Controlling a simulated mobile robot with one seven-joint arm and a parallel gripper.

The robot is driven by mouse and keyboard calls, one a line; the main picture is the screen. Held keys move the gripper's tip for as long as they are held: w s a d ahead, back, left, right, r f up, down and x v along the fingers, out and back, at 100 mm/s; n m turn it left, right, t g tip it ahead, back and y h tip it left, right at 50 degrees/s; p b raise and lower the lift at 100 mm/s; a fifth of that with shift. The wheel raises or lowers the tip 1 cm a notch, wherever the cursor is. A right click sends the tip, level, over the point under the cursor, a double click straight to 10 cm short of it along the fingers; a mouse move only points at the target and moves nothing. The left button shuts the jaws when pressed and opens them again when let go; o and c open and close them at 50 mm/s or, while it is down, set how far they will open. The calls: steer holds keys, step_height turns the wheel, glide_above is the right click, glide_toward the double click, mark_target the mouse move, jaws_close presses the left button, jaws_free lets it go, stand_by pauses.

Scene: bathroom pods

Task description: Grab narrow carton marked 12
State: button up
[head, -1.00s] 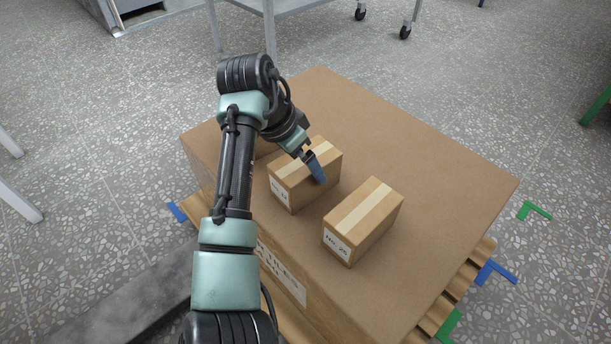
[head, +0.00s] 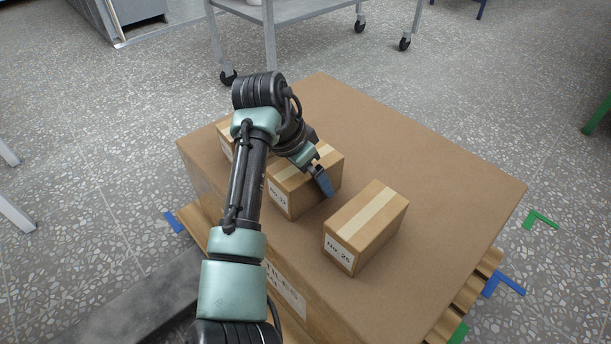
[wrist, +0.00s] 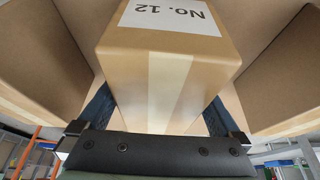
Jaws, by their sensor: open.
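The carton marked 12 (head: 302,184) is the middle one of the cartons on the large brown box, with pale tape along its top. In the wrist view its label reads "NO. 12", upside down, on the near carton (wrist: 165,65). My gripper (head: 323,182) is over the right side of this carton in the head view. In the wrist view my gripper (wrist: 155,118) is open, with one dark finger on each side of the carton. I cannot tell whether the fingers touch it. My arm hides part of its top.
Another carton (head: 224,136) is at the back left, mostly behind my arm. The large brown box (head: 420,160) has free room at the back and right. A wheeled grey cart (head: 300,12) stands behind.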

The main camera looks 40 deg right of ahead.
steer(key=shift+f, duration=0.2)
stand_by(0.4)
steer(key=c, duration=1.4)
steer(key=shift+r, duration=0.1)
steer(key=shift+c, duration=0.9)
